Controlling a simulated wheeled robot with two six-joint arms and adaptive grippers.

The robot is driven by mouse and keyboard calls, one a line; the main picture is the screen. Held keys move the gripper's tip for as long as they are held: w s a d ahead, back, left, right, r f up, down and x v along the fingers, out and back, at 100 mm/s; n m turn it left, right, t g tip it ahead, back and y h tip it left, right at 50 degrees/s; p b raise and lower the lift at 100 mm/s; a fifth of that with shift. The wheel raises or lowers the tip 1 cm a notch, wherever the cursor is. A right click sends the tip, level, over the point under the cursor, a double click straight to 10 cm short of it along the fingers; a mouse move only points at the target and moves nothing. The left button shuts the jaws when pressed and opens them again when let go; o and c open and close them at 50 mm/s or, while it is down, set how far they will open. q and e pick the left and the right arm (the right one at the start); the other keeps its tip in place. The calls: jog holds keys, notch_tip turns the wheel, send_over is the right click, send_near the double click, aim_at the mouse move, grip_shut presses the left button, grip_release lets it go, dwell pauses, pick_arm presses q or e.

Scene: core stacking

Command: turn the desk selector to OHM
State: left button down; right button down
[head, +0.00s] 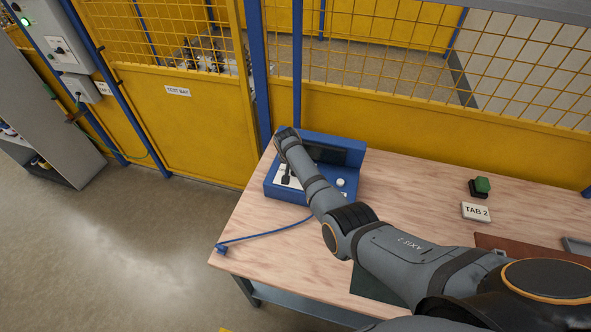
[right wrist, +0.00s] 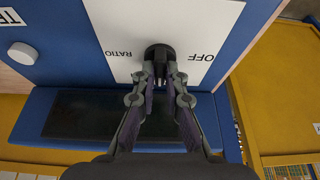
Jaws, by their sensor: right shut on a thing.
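The blue desk unit (head: 349,172) sits at the back left of the wooden bench. Its white dial plate (right wrist: 115,22) carries the words RATIO and OFF, seen upside down in the right wrist view. The black selector knob (right wrist: 159,52) stands on this plate between the two words. My right gripper (right wrist: 160,76) is shut on the knob; in the head view it points down over the plate (head: 286,180). I cannot tell which word the knob points to, and no OHM label shows. My left gripper is not in view.
A white round button (right wrist: 22,53) and a dark screen (right wrist: 90,116) are on the unit. A blue cable (head: 262,234) runs to the bench's left edge. Yellow fencing (head: 205,125) rises behind.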

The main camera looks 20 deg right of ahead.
jog(key=m+b, duration=0.1)
jog(key=b, duration=0.1)
jog(key=m+g+h+b, duration=0.1)
jog(key=m+b, duration=0.3)
jog(key=shift+a+f+g, duration=0.15)
jog(key=shift+f+g, duration=0.15)
jog(key=shift+r+m+h+b, duration=0.15)
jog(key=shift+m+h+b, duration=0.15)
jog(key=shift+m+b, duration=0.3)
jog(key=c, duration=1.4)
grip_release()
jog(key=shift+w, duration=0.1)
jog(key=shift+r, duration=0.1)
jog(key=v, duration=1.2)
jog(key=shift+w, duration=0.2)
